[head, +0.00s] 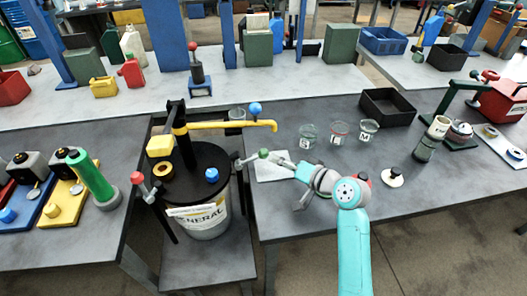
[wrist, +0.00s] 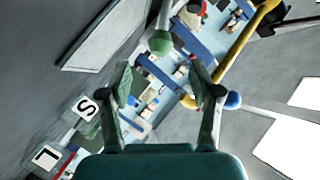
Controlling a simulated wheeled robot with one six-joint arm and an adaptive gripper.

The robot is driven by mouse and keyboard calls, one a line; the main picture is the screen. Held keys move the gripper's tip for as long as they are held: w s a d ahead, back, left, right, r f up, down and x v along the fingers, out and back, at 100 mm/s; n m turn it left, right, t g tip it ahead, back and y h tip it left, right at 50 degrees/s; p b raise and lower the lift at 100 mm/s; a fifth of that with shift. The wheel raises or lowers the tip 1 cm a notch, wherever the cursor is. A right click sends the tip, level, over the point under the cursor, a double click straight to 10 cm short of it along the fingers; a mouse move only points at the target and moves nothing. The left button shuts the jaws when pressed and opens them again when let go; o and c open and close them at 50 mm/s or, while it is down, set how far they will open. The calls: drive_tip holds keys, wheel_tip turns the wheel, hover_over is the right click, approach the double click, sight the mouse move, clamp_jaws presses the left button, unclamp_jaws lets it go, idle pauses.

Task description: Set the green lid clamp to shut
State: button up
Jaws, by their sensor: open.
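The green lid clamp (head: 263,154) sits at the right rim of the black-lidded drum (head: 208,222). Its arm sticks out to the right, with the green knob at its outer end, away from the lid. In the wrist view the green knob (wrist: 159,43) is beyond the fingers, above the gap between them. My gripper (head: 286,180) is open and empty, just right of the knob; its fingers show in the wrist view (wrist: 162,82). I cannot tell whether a finger touches the knob. The clamp's base is partly hidden.
A yellow spout (head: 235,125) and a blue ball (head: 255,108) rise over the lid. A red-knobbed clamp (head: 138,179) is on the drum's left. Beakers (head: 308,136) and a black tray (head: 390,106) stand on the right bench. A pale plate (head: 272,172) lies below my gripper.

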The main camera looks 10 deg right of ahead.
sight(268, 156)
drive_tip(key=x, duration=0.8)
drive_tip(key=shift+w+a, duration=0.1)
clamp_jaws()
